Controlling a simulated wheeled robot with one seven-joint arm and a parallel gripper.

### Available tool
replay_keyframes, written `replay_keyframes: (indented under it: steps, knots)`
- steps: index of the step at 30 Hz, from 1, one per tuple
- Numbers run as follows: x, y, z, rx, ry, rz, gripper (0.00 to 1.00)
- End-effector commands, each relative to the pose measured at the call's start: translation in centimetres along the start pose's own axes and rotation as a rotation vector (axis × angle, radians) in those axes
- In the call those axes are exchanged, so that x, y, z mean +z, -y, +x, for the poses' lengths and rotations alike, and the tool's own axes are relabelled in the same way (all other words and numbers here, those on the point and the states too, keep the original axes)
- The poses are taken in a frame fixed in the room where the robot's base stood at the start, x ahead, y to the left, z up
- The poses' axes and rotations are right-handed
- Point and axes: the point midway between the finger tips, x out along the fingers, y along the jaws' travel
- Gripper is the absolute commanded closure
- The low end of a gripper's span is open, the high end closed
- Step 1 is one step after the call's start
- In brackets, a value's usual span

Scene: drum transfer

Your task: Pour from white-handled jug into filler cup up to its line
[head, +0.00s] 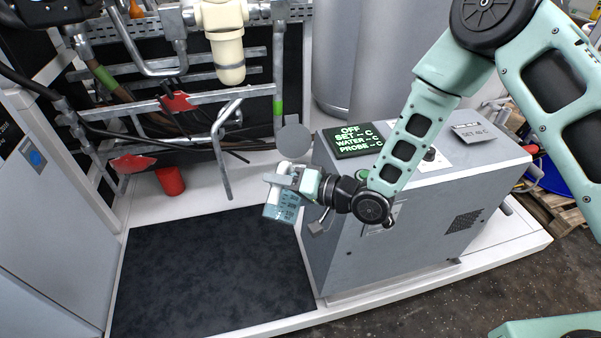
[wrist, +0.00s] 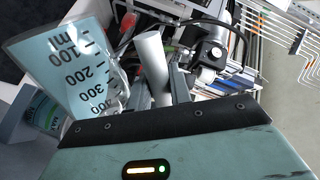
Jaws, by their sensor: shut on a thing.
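My gripper (head: 286,181) is shut on the white handle of a clear bluish jug (head: 281,211). It holds the jug in the air at the left side of the grey cabinet. In the wrist view the jug (wrist: 70,70) is large at the left, with black ml marks, and looks tilted. Its white handle (wrist: 152,62) is between my gripper's fingers (wrist: 168,85). I cannot tell the liquid level in the jug. A grey round disc (head: 294,140) stands just above my gripper.
The grey cabinet (head: 345,245) has a lit green-text display (head: 356,139) on top. A pipe rack (head: 180,95) with hanging pipes and valves stands behind. A red cup (head: 171,181) is at the back left. The dark mat (head: 210,275) is clear.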

Motion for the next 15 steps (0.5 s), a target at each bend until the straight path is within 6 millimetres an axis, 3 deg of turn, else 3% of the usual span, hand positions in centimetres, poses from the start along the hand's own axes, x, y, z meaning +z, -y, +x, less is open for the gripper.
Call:
replay_keyframes:
  steps: [15]
  knots:
    - [-0.31,0.03,0.03,-0.002,0.003,0.022,1.0]
